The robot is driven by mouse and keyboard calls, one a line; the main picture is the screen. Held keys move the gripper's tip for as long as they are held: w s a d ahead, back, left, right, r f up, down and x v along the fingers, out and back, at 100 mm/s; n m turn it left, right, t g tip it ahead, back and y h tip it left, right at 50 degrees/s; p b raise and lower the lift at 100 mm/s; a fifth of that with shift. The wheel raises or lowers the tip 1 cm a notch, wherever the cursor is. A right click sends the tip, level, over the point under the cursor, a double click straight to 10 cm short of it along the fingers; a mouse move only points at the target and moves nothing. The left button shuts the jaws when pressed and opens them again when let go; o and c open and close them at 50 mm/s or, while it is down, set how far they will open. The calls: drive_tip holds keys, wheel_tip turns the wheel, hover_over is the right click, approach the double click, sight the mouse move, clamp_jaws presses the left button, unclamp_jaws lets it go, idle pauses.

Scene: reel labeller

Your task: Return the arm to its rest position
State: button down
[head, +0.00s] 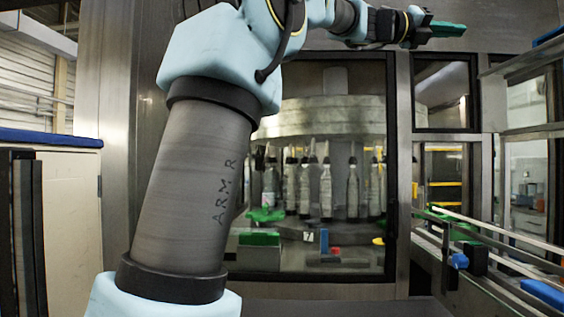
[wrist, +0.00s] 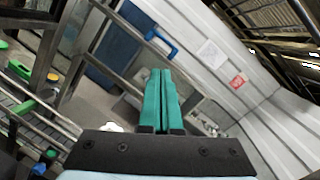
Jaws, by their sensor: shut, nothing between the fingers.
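My gripper (head: 447,29) shows at the top right of the head view, at the end of my raised arm. It points to the right, in front of the labelling machine's metal frame. Its green fingers also show in the wrist view (wrist: 161,98). They lie side by side with nothing between them, so the gripper is shut and empty. My arm crosses the left and upper part of the head view and hides part of the machine behind it.
The labelling machine (head: 403,190) fills the middle, with several bottles (head: 326,190) behind its window. A railed conveyor (head: 490,240) runs along the right. A cabinet with a blue top (head: 50,138) stands at the left. A blue handle (wrist: 160,42) shows beyond the fingers.

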drive_tip(key=w+a+f+n+t+y, duration=0.3)
drive_tip(key=w+a+f+n+t, duration=0.25)
drive_tip(key=w+f+n, duration=0.3)
drive_tip(key=w+a+f+n+t+y, duration=0.2)
drive_tip(key=w+a+f+n+t, duration=0.4)
drive_tip(key=w+n, duration=0.35)
drive_tip(key=w+a+f+n+y, duration=0.1)
drive_tip(key=a+f+n+y, duration=0.3)
drive_tip(key=a+f+n, duration=0.45)
drive_tip(key=w+a+f+n+y, duration=0.1)
drive_tip(key=a+f+n+y, duration=0.4)
drive_tip(key=f, duration=0.7)
drive_tip(key=s+a+f+n+g+y, duration=0.25)
drive_tip(key=s+a+f, duration=0.25)
drive_tip(key=a+f, duration=0.3)
drive_tip(key=s+a+f+n+g+y, duration=0.1)
drive_tip(key=s+a+f+n+g, duration=0.3)
drive_tip(key=f, duration=0.7)
drive_tip(key=s+a+f+n+g, duration=0.2)
drive_tip(key=s+f, duration=0.4)
drive_tip(key=s, duration=0.3)
drive_tip(key=s+a+f+n+g+b, duration=0.1)
drive_tip(key=s+a+f+n+g, duration=0.2)
drive_tip(key=s, duration=0.7)
wheel_tip(320, 180, down, 3)
drive_tip(key=shift+a+r+n+g+y, duration=0.1)
drive_tip(key=shift+a+n+g+y, duration=0.3)
drive_tip(key=shift+a+n, duration=0.65)
drive_tip(key=shift+a, duration=0.1)
